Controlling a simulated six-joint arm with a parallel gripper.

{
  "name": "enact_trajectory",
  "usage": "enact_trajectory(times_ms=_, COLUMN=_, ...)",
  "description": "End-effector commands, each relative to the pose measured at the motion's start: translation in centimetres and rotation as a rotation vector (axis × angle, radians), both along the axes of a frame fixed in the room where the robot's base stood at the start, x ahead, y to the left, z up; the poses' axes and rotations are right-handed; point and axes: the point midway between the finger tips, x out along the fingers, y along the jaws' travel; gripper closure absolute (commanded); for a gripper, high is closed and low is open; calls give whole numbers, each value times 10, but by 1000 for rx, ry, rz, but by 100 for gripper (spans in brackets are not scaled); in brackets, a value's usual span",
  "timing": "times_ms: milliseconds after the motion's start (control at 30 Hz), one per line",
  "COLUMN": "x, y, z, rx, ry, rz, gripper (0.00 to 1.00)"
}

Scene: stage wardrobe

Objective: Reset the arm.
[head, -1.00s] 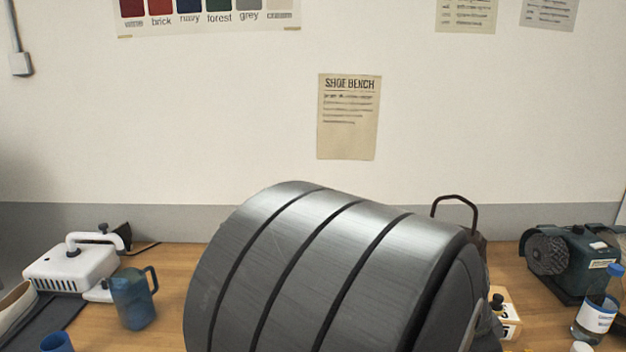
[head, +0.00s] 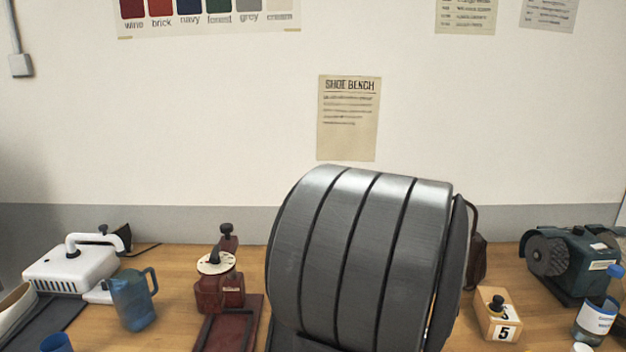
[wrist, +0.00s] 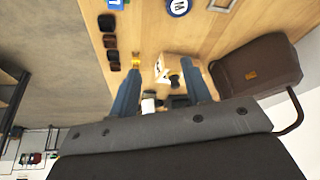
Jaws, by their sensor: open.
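My gripper (wrist: 162,92) shows in the wrist view as two blue fingers spread apart, with nothing held between them. A pale wooden block (wrist: 172,66) and a dark knob lie in the view between and beyond the fingers; I see no contact. In the head view, my large grey arm link fills the lower middle, and the gripper is not visible there.
The bench holds a white appliance (head: 70,268), blue jug (head: 133,300), dark red device (head: 220,290), numbered wooden block (head: 498,316), green machine (head: 570,262) and labelled bottle (head: 596,318). A brown bag (wrist: 255,72) stands right of the fingers in the wrist view.

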Motion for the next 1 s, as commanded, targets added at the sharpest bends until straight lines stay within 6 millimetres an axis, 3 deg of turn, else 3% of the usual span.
enact_trajectory(times_ms=500, x=90, y=55, z=12, rx=0, ry=0, rz=226, gripper=56)
enact_trajectory(times_ms=1000, x=162, y=122, z=20, rx=0, ry=1, rz=430, gripper=56)
